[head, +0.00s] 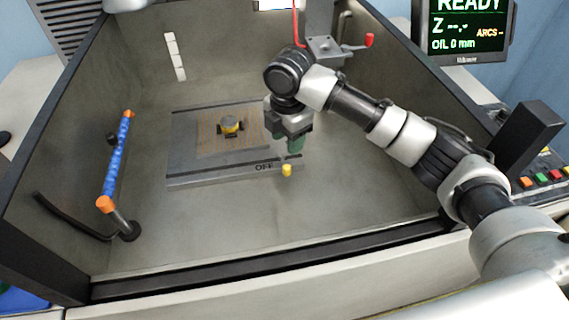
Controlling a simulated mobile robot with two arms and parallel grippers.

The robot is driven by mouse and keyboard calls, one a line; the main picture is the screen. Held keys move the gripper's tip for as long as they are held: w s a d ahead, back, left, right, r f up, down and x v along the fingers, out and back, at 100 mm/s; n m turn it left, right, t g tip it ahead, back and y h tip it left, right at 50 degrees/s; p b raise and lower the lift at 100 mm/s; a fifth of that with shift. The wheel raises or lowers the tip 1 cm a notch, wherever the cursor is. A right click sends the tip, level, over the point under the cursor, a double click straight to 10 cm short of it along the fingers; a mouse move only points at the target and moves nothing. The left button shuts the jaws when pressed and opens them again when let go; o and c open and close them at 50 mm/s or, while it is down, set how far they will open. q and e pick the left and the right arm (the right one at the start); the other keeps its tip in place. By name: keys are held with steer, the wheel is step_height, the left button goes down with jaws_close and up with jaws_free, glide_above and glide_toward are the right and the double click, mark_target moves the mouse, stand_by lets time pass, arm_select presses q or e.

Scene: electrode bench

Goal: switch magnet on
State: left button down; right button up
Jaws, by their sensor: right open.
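The magnet (183,152) is a flat grey plate with a finely lined top, on the floor of the tank. Its front edge bears the word OFF. A small yellow knob (287,170) sticks out at the front right, just right of that word. My right gripper (289,150) points down over the right part of the plate, behind and above the knob. It is open, with greenish fingers, and appears apart from the knob. The arm hides the plate's back right corner. My left gripper is not in view.
A small yellow and dark workpiece (230,126) sits on the plate. A blue segmented hose (122,150) with orange ends stands at the left. A head with a red lever (325,45) hangs behind my wrist. Tank walls surround the floor; its front is clear. A READY screen (462,28) stands at right.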

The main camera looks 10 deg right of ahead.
glide_above(287, 167)
step_height(287, 167, down, 4)
steer(key=shift+s+f+p, duration=0.1)
steer(key=shift+s+p, duration=0.05)
steer(key=shift+p, duration=0.15)
step_height(287, 167, down, 5)
steer(key=shift+f, duration=0.5)
steer(key=shift+w, duration=0.2)
steer(key=shift+c, duration=0.2)
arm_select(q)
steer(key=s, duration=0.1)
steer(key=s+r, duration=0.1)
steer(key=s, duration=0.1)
arm_select(e)
jaws_close()
